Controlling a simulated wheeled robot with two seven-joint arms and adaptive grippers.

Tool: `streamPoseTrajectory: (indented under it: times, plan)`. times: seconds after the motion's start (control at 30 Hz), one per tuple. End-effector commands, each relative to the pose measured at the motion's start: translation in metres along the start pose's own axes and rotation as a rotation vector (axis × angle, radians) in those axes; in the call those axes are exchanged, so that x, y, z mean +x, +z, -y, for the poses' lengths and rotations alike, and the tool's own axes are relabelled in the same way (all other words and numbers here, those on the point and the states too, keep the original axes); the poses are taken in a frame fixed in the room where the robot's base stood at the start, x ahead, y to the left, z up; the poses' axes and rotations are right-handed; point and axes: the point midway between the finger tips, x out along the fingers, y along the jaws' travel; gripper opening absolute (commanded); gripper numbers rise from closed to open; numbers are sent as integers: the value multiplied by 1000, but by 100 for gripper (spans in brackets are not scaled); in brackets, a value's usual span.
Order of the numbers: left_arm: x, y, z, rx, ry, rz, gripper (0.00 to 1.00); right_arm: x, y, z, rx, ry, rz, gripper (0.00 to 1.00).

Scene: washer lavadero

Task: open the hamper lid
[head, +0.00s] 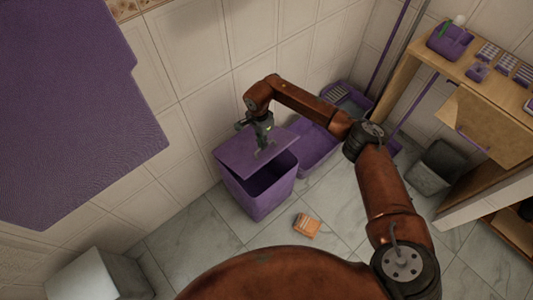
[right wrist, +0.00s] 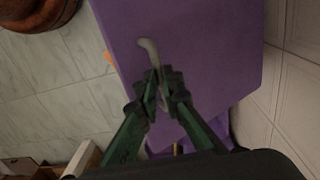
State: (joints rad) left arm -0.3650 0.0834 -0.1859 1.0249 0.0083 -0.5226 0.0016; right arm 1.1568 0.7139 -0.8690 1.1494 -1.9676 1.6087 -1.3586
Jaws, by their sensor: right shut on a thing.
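The purple hamper (head: 262,203) stands on the floor against the tiled wall. Its purple lid (head: 236,154) is partly raised and tilted, and the dark inside of the hamper shows below its edge. The lid also fills the middle of the right wrist view (right wrist: 210,40). A grey curved handle (right wrist: 149,50) sits on the lid. My right gripper (head: 262,144) is at the top of the lid, and in the right wrist view its green fingers (right wrist: 160,88) are shut on the handle. My left gripper is not in view.
A purple basin (head: 316,150) stands beside the hamper. An orange box (head: 307,226) lies on the floor in front. A grey bin (head: 437,167) and a wooden shelf unit (head: 450,60) are at the right. The floor before the hamper is mostly clear.

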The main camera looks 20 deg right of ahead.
Motion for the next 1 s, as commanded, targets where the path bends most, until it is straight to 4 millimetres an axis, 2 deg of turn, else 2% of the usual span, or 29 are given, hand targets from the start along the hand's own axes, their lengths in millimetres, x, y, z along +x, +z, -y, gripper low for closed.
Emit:
streamPoseTrajectory:
  times: [0.03,0.23,0.77,0.8,1.0]
  plan:
    - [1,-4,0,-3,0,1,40,-2,0,11,-1,-16,-3,0]
    - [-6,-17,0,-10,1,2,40,-14,1,24,-2,-16,-3,0]
    - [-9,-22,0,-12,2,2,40,-15,2,26,-4,-11,-4,0]
    - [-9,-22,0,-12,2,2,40,-15,2,26,-4,-11,-3,9]
    - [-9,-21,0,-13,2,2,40,-16,1,25,-2,-11,-1,22]
